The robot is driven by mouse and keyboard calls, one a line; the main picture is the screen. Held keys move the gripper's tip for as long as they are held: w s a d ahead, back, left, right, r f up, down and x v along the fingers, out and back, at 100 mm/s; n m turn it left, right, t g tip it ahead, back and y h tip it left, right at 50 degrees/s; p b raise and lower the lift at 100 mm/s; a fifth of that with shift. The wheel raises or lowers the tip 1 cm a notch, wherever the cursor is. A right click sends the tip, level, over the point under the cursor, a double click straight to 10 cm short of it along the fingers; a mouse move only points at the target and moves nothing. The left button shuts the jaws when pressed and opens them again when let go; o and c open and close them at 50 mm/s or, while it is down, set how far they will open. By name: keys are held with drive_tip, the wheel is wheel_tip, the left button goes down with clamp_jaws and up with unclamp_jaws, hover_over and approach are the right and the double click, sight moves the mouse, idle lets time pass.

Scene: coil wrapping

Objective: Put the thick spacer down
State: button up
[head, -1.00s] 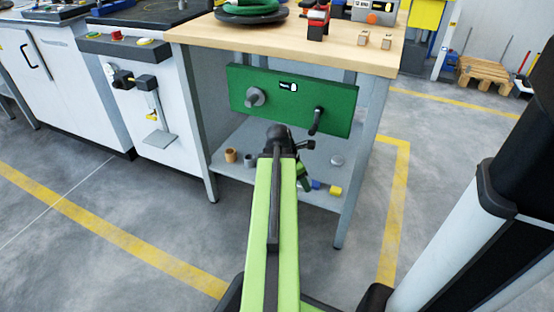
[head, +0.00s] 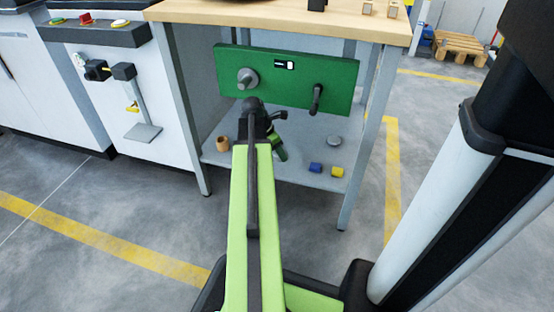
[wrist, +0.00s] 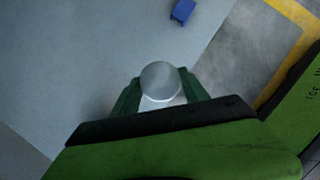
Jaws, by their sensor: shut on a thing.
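In the wrist view my gripper (wrist: 160,97) is shut on a round, pale grey metal piece, the thick spacer (wrist: 160,77), with a green finger on each side. I see its flat round top and a strip of its side. In the head view my gripper (head: 277,149) is over the lower shelf (head: 295,178) of the workbench, below the green panel, partly behind my arm. The spacer cannot be made out there. Whether its underside touches the shelf cannot be told.
On the shelf are a brown ring (head: 222,144) at left, a blue piece (head: 316,168), a yellow piece (head: 337,172) and a grey disc (head: 334,140) at right. The green panel (head: 340,86) with its knob and handle hangs above. Bench legs bound the sides.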

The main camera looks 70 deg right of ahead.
drive_tip(key=d+f, duration=0.1)
drive_tip(key=w+d+b, duration=0.1)
drive_tip(key=d, duration=0.1)
drive_tip(key=d+f, duration=0.1)
drive_tip(key=shift+w+d+f, duration=0.15)
drive_tip(key=shift+w+f, duration=0.1)
drive_tip(key=shift+f, duration=0.1)
wheel_tip(320, 180, down, 4)
drive_tip(key=b, duration=0.4)
drive_tip(key=shift+f+b, duration=0.15)
drive_tip(key=shift+b, duration=0.25)
drive_tip(key=shift+r, duration=0.2)
drive_tip(key=shift+f, duration=0.15)
drive_tip(key=o, duration=1.6)
drive_tip(key=shift+r+p, duration=0.45)
drive_tip(key=shift+p, duration=0.05)
drive_tip(key=p+v, duration=1)
drive_tip(key=v, duration=0.1)
drive_tip(key=shift+w+a+r, duration=0.1)
drive_tip(key=shift+a+r, duration=0.05)
drive_tip(key=shift+a, duration=0.15)
